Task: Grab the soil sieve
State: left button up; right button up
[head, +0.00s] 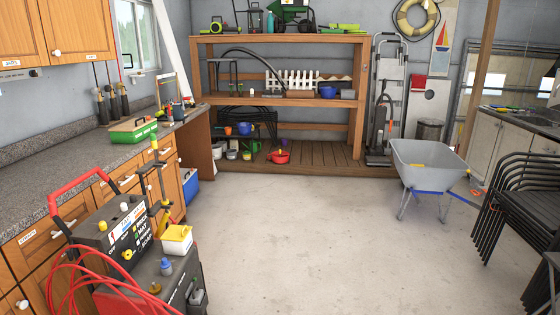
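I cannot make out a soil sieve in the head view. The wooden shelf unit (355,48) at the back holds garden things, some too small to tell apart. A red pot-like item (279,156) sits on its bottom shelf, with buckets and pots to its left. A dark blue bowl-like item (327,92) is on the middle shelf. Neither of my grippers is in view.
A grey wheelbarrow (428,165) stands at right, near stacked black chairs (520,215). A wheeled machine with a red handle (110,235) and red hose stands at front left, beside the counter (70,175). The middle concrete floor (310,235) is clear.

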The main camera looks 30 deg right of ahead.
aim_at(275, 159)
jog(key=i+l+z, duration=0.3)
jog(key=i, duration=0.25)
jog(key=i+l+z, duration=0.35)
jog(key=i, duration=0.65)
jog(key=i+z, duration=0.3)
jog(key=i, duration=4.9)
jog(key=l, duration=0.1)
